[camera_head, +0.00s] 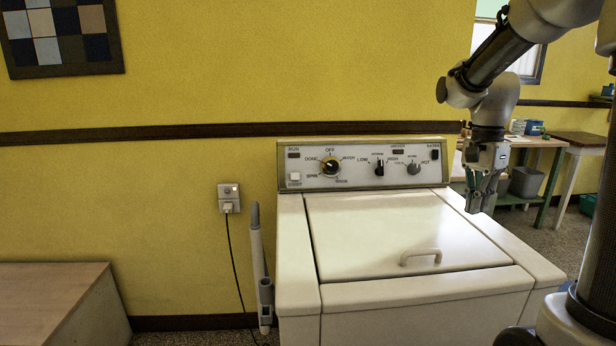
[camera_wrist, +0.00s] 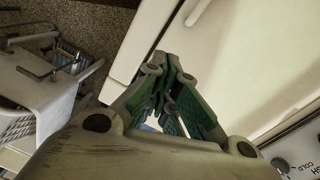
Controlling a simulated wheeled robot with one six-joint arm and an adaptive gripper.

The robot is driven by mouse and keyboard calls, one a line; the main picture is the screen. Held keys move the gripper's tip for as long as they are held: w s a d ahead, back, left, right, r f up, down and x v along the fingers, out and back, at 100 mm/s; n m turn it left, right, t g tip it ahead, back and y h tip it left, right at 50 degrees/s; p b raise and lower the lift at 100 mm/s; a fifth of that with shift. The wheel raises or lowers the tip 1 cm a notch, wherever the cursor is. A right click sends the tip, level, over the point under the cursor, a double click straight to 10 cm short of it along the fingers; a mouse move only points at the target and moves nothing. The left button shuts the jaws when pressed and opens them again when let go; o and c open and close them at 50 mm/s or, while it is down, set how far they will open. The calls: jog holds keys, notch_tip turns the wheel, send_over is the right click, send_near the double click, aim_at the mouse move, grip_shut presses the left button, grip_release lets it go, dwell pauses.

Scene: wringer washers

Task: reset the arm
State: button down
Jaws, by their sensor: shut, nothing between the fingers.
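My gripper (camera_head: 481,201) hangs from my arm at the right of the head view, pointing down above the right side of the washer (camera_head: 300,260). It is shut and empty, and apart from the washer. In the wrist view its green-padded fingers (camera_wrist: 172,105) come together over the pale washer top (camera_wrist: 255,60). The washer's lid (camera_head: 400,232) is closed, with a small handle on it. Its control panel (camera_head: 362,164) with knobs stands along the back.
A wooden box or bench (camera_head: 50,300) stands at the left. A wall outlet (camera_head: 229,198) has a cord plugged in. A pale upright wand-like part (camera_head: 258,260) stands at the washer's left side. A small table (camera_head: 580,139) and a grey bin (camera_head: 526,182) are behind at the right.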

jog(key=s+a+r+n+t, duration=0.1)
jog(key=s+a+n+t, duration=0.1)
jog(key=s+n, duration=0.5)
jog(key=s+a+r+n+t, duration=0.2)
jog(key=s+n+t, duration=0.1)
jog(key=s+n, duration=0.4)
jog(key=s, duration=0.3)
jog(key=shift+s+a+r, duration=0.15)
jog(key=shift+a+r, duration=0.1)
jog(key=shift+a, duration=0.05)
